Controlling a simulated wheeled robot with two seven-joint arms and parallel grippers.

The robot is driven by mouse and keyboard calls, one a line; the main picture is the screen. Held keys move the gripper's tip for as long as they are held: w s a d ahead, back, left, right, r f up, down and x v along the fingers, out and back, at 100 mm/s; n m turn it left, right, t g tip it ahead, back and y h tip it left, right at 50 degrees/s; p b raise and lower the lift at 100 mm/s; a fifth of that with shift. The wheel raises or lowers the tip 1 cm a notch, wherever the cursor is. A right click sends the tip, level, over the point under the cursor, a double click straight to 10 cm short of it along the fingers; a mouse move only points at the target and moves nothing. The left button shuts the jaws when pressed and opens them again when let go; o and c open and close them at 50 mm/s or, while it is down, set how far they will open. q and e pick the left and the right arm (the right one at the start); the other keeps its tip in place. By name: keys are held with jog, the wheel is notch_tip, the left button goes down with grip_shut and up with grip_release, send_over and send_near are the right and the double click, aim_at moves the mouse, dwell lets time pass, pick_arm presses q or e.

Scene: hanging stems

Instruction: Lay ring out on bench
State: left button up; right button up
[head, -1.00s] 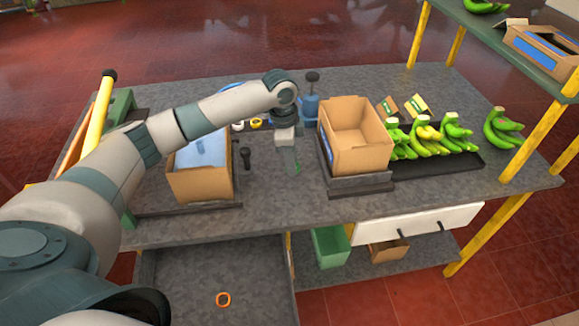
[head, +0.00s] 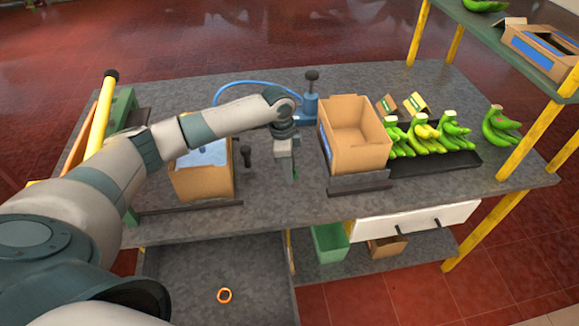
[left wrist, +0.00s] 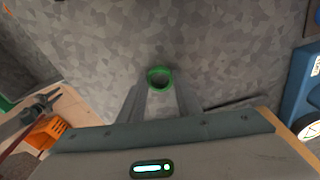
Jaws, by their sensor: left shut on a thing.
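A green ring (left wrist: 160,87) sits between the tips of my left gripper (left wrist: 160,92), which is shut on it. In the head view the left gripper (head: 288,172) points down over the bare middle of the grey bench (head: 275,203), between the two cardboard boxes. The ring shows there only as a small green edge at the fingertips. Whether it touches the bench I cannot tell. An orange ring (head: 224,296) lies in the open grey drawer or tray below the bench front. My right gripper is not in view.
A box with a pale blue inside (head: 205,183) stands left of the gripper, an empty open box (head: 352,158) right of it. A dark upright knob (head: 246,156) and a blue device (head: 311,106) stand nearby. Green bananas (head: 425,140) lie on a dark tray at right.

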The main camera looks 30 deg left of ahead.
pick_arm(q)
jog(key=shift+f, duration=0.1)
jog(key=o, duration=1)
notch_tip(320, 180, up, 12)
jog(key=a+b, duration=0.1)
jog(key=b, duration=0.1)
jog(key=shift+s+a+b, duration=0.15)
jog(key=shift+s+b, duration=0.15)
jog(key=shift+b, duration=0.1)
